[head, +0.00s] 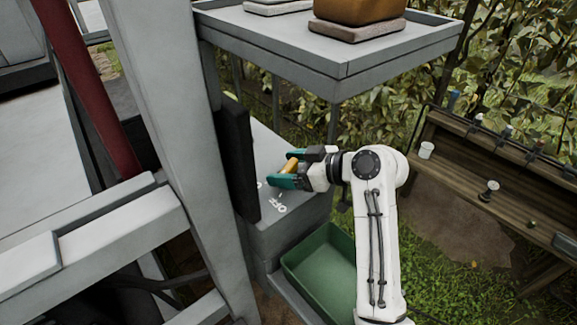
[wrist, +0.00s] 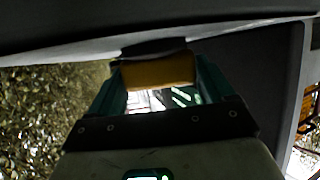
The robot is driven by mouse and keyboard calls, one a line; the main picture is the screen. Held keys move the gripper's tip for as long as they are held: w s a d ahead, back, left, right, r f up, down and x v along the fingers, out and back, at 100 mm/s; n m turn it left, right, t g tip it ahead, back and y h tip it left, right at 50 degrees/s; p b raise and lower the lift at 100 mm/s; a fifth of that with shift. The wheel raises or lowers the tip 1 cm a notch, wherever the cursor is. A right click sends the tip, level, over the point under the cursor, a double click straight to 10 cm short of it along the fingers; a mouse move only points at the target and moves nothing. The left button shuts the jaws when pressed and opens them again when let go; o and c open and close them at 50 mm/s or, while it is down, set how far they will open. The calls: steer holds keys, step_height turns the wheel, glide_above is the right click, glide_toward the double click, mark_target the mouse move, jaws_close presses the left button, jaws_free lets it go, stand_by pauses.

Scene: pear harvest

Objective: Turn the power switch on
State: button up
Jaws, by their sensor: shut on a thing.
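The power switch shows as a yellow-orange handle (head: 290,165) over a grey box (head: 290,225) with white lettering that appears to read OFF on its top. My gripper (head: 294,170) is at the handle, its teal fingers shut on it. In the wrist view the yellow handle (wrist: 158,72) spans the gap between the fingertips, with a dark part behind it. The base of the switch and most of its mount are hidden by my gripper.
A grey shelf (head: 340,68) with an orange pot (head: 360,8) overhangs the box. A dark upright panel (head: 236,155) and a grey post (head: 180,130) stand close on the left. A green bin (head: 322,265) sits below. A wooden bench (head: 470,160) stands right.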

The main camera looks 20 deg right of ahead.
steer(key=m+t+h, duration=0.1)
steer(key=m+h, duration=0.2)
steer(key=m+t+h+p, duration=0.1)
steer(key=m+t+h, duration=0.1)
steer(key=m+h, duration=0.1)
steer(key=shift+a, duration=0.15)
steer(key=m+h, duration=0.2)
steer(key=h, duration=0.1)
steer(key=shift+m+h+b, duration=0.65)
steer(key=shift+m+h, duration=0.45)
steer(key=shift+h, duration=0.1)
steer(key=o, duration=0.9)
steer(key=shift+s+r, duration=0.1)
steer(key=shift+s, duration=0.05)
steer(key=b+v, duration=0.1)
steer(key=v, duration=0.9)
steer(key=shift+s+a+r, duration=0.15)
steer(key=shift+s, duration=0.05)
